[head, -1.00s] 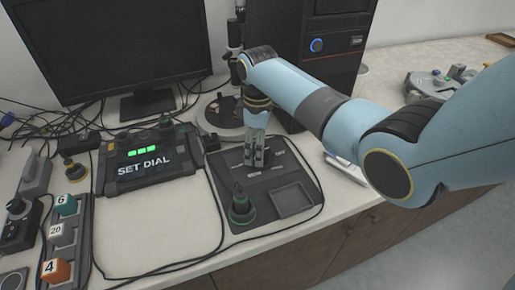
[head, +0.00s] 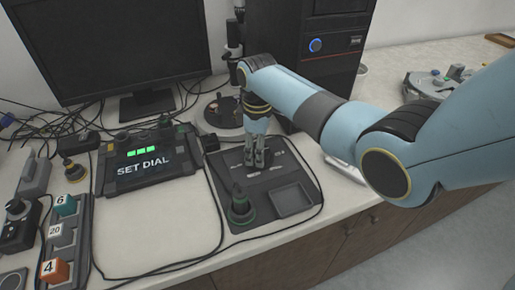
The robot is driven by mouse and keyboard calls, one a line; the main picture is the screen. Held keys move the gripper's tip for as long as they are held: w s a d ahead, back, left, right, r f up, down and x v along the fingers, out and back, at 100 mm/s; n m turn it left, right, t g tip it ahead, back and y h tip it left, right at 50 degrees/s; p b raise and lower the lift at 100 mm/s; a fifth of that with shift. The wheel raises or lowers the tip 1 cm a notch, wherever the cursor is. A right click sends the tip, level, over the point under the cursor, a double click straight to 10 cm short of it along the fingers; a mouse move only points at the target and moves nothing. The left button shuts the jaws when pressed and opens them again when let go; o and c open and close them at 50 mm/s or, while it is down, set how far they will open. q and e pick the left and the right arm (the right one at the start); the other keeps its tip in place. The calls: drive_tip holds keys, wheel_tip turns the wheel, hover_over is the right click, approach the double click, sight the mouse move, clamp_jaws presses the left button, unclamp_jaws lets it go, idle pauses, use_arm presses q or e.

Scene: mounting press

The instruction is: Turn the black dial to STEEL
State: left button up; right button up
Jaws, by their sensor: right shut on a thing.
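My right gripper (head: 256,160) points down at the back part of a dark control panel (head: 231,175) on the bench. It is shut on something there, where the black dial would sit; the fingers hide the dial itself. Small white markings show on the panel around the fingertips, too small to read. A dark green-ringed knob (head: 241,208) stands at the panel's front left. A display box (head: 148,160) to the left reads "SET DIAL" with green lights above the words. My left gripper does not show.
A rack (head: 66,240) with numbered blocks stands at the left. A monitor (head: 115,45) and a computer tower (head: 320,60) stand behind. Cables run around the panel. The bench between rack and panel is mostly clear.

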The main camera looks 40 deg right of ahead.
drive_tip(key=m+p, duration=0.2)
drive_tip(key=shift+r+m, duration=0.15)
drive_tip(key=shift+m, duration=0.25)
drive_tip(key=m+p, duration=0.2)
drive_tip(key=shift+m, duration=0.4)
drive_tip(key=m+p, duration=0.1)
drive_tip(key=m, duration=0.2)
drive_tip(key=shift+d, duration=0.1)
drive_tip(key=shift+m+p, duration=0.7)
drive_tip(key=shift+m, duration=0.9)
drive_tip(key=o, duration=1.2)
